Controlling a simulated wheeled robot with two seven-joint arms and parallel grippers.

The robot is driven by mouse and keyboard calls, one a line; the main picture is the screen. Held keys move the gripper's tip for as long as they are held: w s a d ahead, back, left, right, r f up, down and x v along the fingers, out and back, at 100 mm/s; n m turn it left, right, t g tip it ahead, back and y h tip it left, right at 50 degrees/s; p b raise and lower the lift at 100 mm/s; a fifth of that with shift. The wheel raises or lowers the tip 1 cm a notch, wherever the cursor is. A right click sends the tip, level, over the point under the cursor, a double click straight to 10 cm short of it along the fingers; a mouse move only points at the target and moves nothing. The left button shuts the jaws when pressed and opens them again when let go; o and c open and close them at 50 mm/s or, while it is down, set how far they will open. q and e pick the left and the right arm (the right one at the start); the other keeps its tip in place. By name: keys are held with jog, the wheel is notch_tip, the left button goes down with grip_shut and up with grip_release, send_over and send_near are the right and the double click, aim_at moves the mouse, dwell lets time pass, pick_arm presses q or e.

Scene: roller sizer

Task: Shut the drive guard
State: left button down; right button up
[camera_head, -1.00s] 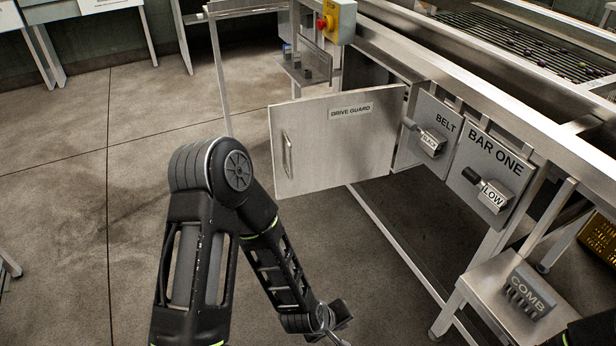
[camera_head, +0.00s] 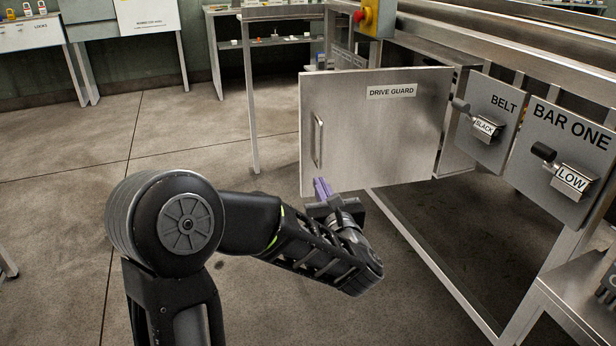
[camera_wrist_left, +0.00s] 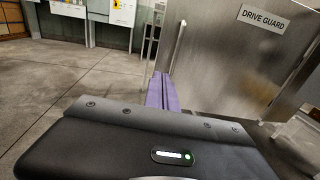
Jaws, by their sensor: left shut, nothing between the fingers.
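The drive guard (camera_head: 385,125) is a flat steel door with a "DRIVE GUARD" label and a vertical bar handle (camera_head: 318,140) near its left edge. It stands swung open from the machine frame, its right edge by the opening. My left gripper (camera_head: 322,187), with purple fingers, is shut and empty just below the handle, near the door's lower left edge. In the left wrist view the fingers (camera_wrist_left: 161,92) point toward the door (camera_wrist_left: 235,60), close to the lower end of the handle (camera_wrist_left: 178,46). Contact cannot be told. My right gripper is not in view.
Right of the door are the BELT panel (camera_head: 490,122) and the BAR ONE panel (camera_head: 560,160), each with a lever. A red stop button (camera_head: 366,14) sits on a yellow box above. A steel stand (camera_head: 575,290) is at lower right. Floor left is clear.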

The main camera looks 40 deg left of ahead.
aim_at(303, 149)
pick_arm(q)
jog(key=shift+s+a+r, duration=0.1)
jog(key=shift+r, duration=0.1)
jog(key=b+x, duration=0.1)
jog(key=x, duration=1.3)
jog(key=shift+a, duration=0.1)
